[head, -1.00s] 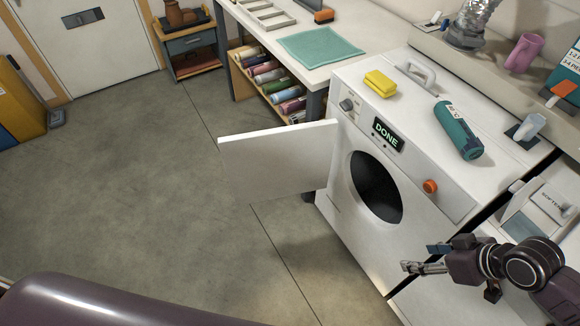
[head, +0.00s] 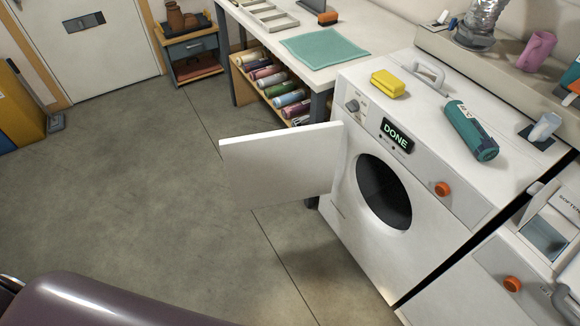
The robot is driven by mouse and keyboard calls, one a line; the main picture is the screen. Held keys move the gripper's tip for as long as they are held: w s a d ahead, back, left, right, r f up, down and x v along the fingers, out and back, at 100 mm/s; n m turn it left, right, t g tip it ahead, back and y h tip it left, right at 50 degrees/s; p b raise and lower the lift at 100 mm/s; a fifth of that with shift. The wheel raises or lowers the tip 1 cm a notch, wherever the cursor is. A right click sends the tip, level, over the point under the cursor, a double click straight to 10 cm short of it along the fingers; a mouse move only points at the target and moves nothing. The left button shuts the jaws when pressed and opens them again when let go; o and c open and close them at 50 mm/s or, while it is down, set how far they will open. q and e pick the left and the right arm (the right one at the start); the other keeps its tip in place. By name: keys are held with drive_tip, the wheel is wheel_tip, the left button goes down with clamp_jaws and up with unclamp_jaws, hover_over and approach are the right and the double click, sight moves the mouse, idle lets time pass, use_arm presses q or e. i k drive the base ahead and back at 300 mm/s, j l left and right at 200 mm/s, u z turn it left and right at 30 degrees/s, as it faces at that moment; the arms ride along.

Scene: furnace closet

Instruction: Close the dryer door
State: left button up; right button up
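The dryer (head: 360,238) is a white front-loading machine right of the middle, with a display reading DONE. Its white door (head: 282,165) is hinged at the left of the round dark opening (head: 384,192). The door stands wide open, sticking out to the left over the floor. The drum looks dark, and I cannot see anything in it. Neither of my grippers shows in the head view now. Only a dark rounded part of mine fills the bottom left corner.
A yellow sponge (head: 388,83) and a teal bottle (head: 470,130) lie on the dryer top. A second white machine (head: 490,285) stands close at its right. A worktable with a green cloth (head: 325,48) is behind the door. The floor (head: 130,190) left of the door is clear.

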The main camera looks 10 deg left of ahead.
sight(273, 168)
drive_tip(key=i+j+z, duration=0.4)
drive_tip(key=j+z, duration=0.15)
drive_tip(key=j, duration=0.3)
drive_tip(key=i+j+z, duration=0.15)
drive_tip(key=j+z, duration=0.15)
drive_tip(key=j, duration=0.15)
drive_tip(key=i+j+z, duration=0.1)
drive_tip(key=j+z, duration=0.15)
drive_tip(key=j, duration=0.25)
drive_tip(key=j+z, duration=0.3)
drive_tip(key=j, duration=0.25)
